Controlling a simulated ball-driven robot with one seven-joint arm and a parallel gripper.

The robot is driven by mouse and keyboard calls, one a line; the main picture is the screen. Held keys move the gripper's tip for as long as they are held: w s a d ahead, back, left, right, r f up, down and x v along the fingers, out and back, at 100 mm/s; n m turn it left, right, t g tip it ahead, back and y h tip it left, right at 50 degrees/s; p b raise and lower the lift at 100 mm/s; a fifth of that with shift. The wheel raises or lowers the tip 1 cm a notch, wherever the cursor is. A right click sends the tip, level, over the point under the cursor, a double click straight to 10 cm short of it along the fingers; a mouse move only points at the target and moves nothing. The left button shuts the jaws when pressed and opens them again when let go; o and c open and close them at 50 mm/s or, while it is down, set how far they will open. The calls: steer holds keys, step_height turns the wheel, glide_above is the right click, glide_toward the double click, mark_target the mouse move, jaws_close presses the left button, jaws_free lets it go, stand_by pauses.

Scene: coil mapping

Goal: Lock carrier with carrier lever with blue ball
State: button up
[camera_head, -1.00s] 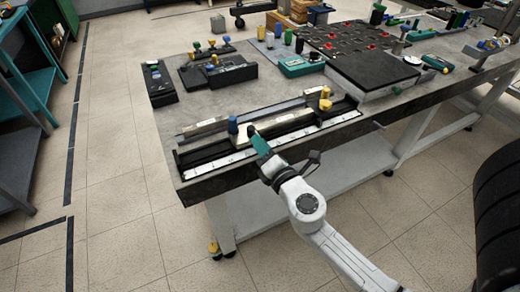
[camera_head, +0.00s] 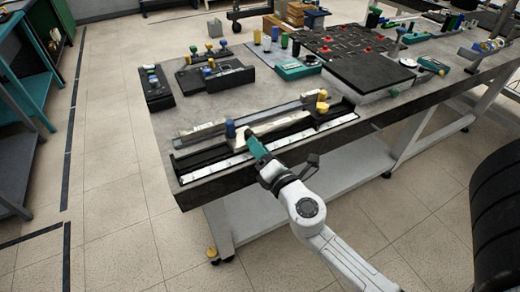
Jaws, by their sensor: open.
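The carrier track (camera_head: 215,168), a long dark fixture with a white scale along its front, lies along the near edge of the table. The carrier lever with the blue ball (camera_head: 230,128) stands upright near the middle of it. A light carrier bar (camera_head: 275,125) lies in the track to the right of the blue ball. My gripper (camera_head: 247,134), teal behind its tips, is open just right of the blue ball. Its fingertips are small and partly hidden, and I cannot tell whether they touch anything.
A yellow-ball lever (camera_head: 322,106) stands at the track's right end. Dark boxes with coloured knobs (camera_head: 215,73) stand behind, and a black raised plate (camera_head: 368,72) is at right. Bare grey tabletop (camera_head: 215,105) lies between the boxes and the track.

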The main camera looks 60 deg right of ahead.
steer(key=b+v, duration=0.3)
steer(key=v, duration=0.7)
steer(key=shift+s+b, duration=0.2)
steer(key=shift+b, duration=0.2)
steer(key=shift+a, duration=0.1)
steer(key=s+d+f+m+g+p, duration=0.45)
steer(key=m+g, duration=0.45)
steer(key=m, duration=0.7)
steer(key=s+a+f+m+g+y+p, duration=0.1)
steer(key=a+f+g+y, duration=0.1)
steer(key=a+f+y, duration=0.2)
steer(key=a+f+m+g+y+p, duration=0.1)
steer(key=a+f+g+y, duration=0.2)
steer(key=a, duration=0.8)
steer(key=f+y, duration=0.1)
steer(key=y, duration=0.1)
steer(key=shift+s+a+f+y, duration=0.2)
steer(key=shift+s+y, duration=0.1)
steer(key=shift+s, duration=0.1)
